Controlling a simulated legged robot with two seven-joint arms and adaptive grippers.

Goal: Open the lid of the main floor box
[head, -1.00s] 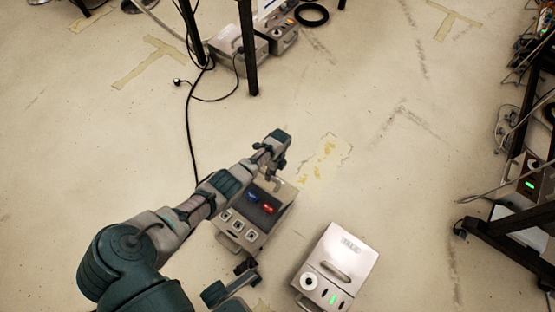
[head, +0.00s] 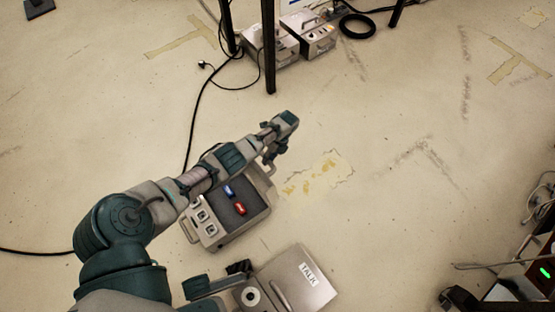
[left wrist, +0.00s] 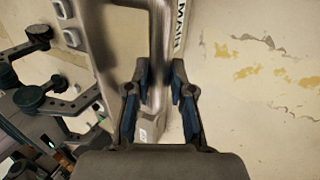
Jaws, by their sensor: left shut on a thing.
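The main floor box (head: 228,222) is a grey-beige case left of centre in the head view. Its lid stands raised at the far end, baring a dark interior with a blue piece (head: 229,191) and a red piece (head: 240,209). My left gripper (head: 275,152) is at this raised lid. In the left wrist view its fingers (left wrist: 160,88) are shut around the lid's grey handle (left wrist: 157,45), beside a label reading MAIN (left wrist: 181,22). My right gripper (head: 218,280) is low in the head view, empty, its fingers apart, near the box's front.
A second box labelled TALK (head: 307,272) stands close by at the lower right. Dark table legs (head: 268,50), grey devices (head: 308,35) and a black cable (head: 196,115) are at the back. The floor to the right is clear up to the rack at the edge.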

